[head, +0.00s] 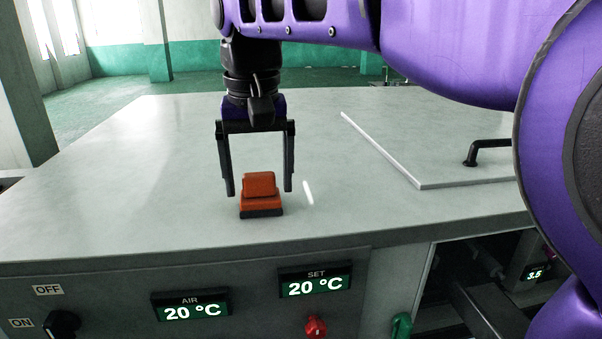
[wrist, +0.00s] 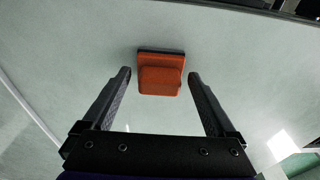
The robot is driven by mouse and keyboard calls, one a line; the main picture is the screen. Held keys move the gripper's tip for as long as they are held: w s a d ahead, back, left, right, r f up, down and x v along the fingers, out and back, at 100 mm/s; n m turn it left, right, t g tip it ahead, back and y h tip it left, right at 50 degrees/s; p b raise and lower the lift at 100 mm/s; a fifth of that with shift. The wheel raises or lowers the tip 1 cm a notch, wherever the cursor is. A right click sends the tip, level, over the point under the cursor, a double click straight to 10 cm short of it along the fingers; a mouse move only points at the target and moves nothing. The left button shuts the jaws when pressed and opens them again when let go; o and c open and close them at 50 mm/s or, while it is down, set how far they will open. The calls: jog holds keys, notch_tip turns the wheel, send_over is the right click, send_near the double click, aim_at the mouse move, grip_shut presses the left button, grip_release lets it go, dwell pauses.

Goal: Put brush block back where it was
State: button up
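The brush block (head: 260,193) is an orange block with a dark base. It rests upright on the grey cabinet top (head: 170,180), near its front edge. My gripper (head: 260,192) points down over it with its fingers spread wide, one on each side. In the wrist view the block (wrist: 160,78) lies just beyond and between the two fingertips (wrist: 160,75), with a gap on both sides. The fingers are not touching it. My gripper is open and empty.
A raised panel (head: 440,150) with a black handle (head: 488,150) lies to the right on the top. The cabinet front carries two temperature displays (head: 315,283), a red knob (head: 316,328), a green knob (head: 402,325) and a black switch (head: 62,323). The top's left side is clear.

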aim_at(260, 201)
notch_tip(260, 201, up, 12)
jog(key=s+p, duration=0.1)
jog(key=shift+s+d, duration=0.15)
jog(key=shift+s, duration=0.05)
dwell(0.3)
jog(key=shift+r, duration=0.1)
